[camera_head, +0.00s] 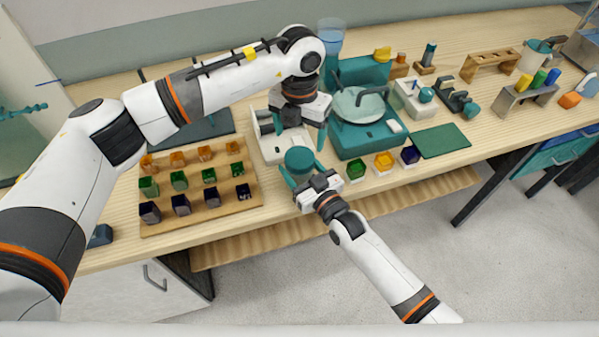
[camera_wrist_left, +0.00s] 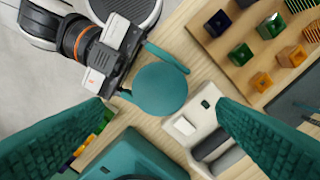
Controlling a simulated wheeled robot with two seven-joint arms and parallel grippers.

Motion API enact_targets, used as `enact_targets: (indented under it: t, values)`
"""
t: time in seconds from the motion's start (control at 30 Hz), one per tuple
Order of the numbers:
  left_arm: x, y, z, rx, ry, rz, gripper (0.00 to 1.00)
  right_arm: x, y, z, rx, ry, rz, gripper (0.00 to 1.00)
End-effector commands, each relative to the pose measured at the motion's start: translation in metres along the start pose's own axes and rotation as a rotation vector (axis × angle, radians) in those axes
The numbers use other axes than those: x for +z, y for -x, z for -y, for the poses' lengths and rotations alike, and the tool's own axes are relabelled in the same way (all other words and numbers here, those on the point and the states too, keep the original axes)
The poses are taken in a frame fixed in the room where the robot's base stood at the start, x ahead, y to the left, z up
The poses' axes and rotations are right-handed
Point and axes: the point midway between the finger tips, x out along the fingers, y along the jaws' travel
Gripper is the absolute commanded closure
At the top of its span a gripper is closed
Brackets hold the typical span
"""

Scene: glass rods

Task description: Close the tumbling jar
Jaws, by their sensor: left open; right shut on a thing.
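A round teal piece, seemingly the jar (camera_head: 299,159), is held between the fingers of my right gripper (camera_head: 302,170) near the table's front edge. In the left wrist view the jar (camera_wrist_left: 160,89) shows as a flat teal disc seen from above, with the right gripper's fingers on either side. I cannot tell whether this top face is a fitted lid. My left gripper (camera_head: 299,131) is open and empty, pointing down above and slightly behind the jar. Its two teal fingers frame the jar from above in the left wrist view (camera_wrist_left: 160,108).
A white device with grey rollers (camera_wrist_left: 206,140) stands close beside the jar. A wooden board (camera_head: 222,213) with several coloured cubes lies left. A teal machine with a round pan (camera_head: 358,105) stands right. Green, yellow and purple cubes (camera_head: 384,161) sit near the front edge.

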Motion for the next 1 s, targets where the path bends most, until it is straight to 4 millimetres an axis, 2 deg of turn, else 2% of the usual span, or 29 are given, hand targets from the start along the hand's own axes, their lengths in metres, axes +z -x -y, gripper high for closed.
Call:
enact_targets:
  t: [0.2, 0.4, 0.57, 0.83, 1.0]
  values:
    - [0.001, -0.035, 0.0, 0.001, 0.0, 0.003, 0.19, 0.0, 0.0, 0.0, 0.0, 0.0, -0.001, 1.0]
    - [0.0, -0.06, 0.0, 0.001, 0.001, 0.002, 0.19, 0.0, 0.0, 0.0, 0.0, 0.0, -0.001, 1.0]
    - [0.0, -0.069, 0.0, 0.0, 0.0, 0.0, 0.19, 0.0, 0.0, 0.0, 0.0, 0.0, -0.001, 1.0]
    - [0.0, -0.07, 0.0, 0.0, 0.0, 0.0, 0.19, -0.001, 0.0, 0.0, 0.0, 0.0, -0.001, 1.0]
    - [0.0, -0.07, 0.0, 0.0, 0.0, 0.0, 0.45, -0.001, 0.0, 0.0, 0.0, 0.0, -0.001, 1.0]
